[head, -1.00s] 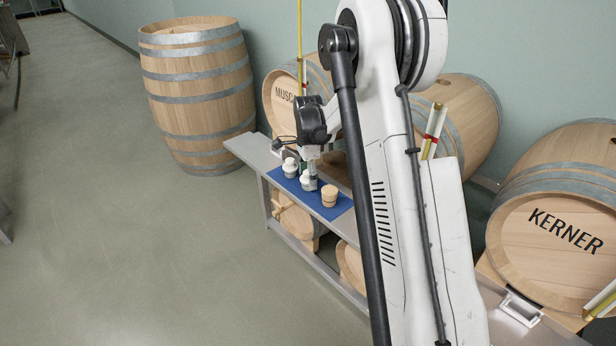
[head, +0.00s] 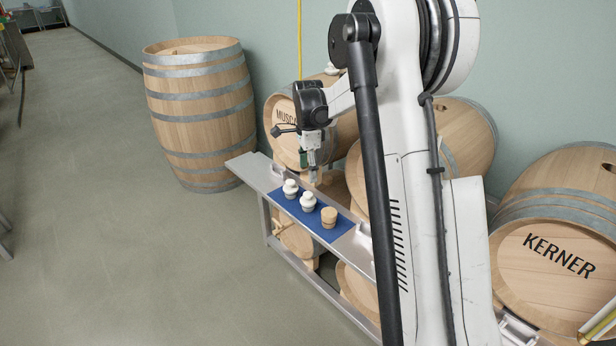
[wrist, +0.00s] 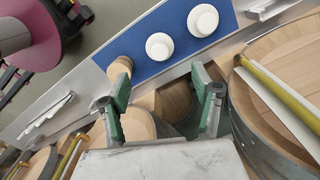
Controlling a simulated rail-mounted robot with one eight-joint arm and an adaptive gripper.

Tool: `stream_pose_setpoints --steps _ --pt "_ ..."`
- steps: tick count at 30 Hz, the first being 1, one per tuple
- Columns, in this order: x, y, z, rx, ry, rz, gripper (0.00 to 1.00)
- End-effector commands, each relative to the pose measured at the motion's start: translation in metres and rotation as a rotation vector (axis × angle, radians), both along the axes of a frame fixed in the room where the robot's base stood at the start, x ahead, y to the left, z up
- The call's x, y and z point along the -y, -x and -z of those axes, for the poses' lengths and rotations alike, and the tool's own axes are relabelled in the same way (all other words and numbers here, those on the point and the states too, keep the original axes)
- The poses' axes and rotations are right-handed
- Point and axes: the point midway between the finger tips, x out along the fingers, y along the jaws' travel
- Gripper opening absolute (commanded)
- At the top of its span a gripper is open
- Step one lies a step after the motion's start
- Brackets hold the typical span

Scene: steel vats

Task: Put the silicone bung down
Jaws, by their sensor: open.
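Two white bungs stand upright on a blue mat (head: 315,223). The nearer white bung (head: 308,202) is beside a tan, cork-like bung (head: 329,217), and the farther white bung (head: 290,188) stands toward the mat's far end. In the wrist view, the middle white bung (wrist: 160,46), the other white bung (wrist: 203,20) and part of the tan bung (wrist: 120,68) show. My gripper (head: 313,181) is open and empty, above and behind the mat's back edge, apart from the bungs. In the wrist view its spread fingers (wrist: 160,82) have nothing between them.
The mat lies on a narrow steel shelf (head: 254,172) in front of lying barrels, one marked KERNER (head: 550,262). A large barrel (head: 200,110) stands upright at the left. The floor (head: 120,260) in front is clear.

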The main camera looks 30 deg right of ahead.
Motion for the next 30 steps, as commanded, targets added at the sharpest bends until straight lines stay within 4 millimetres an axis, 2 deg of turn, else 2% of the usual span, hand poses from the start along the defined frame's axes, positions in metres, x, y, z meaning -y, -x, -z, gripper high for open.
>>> stream_pose_setpoints --steps 5,11,15,21,30 --pt "-0.006 0.005 -0.015 0.011 0.004 -0.031 0.61" --pt "-0.035 0.031 -0.055 0.069 0.025 -0.203 0.61" --pt "-0.06 0.058 -0.085 0.118 0.052 -0.358 0.61" --pt "-0.092 0.101 -0.118 0.186 0.098 -0.577 0.61" --pt "-0.136 0.173 -0.148 0.281 0.189 -0.901 0.61"
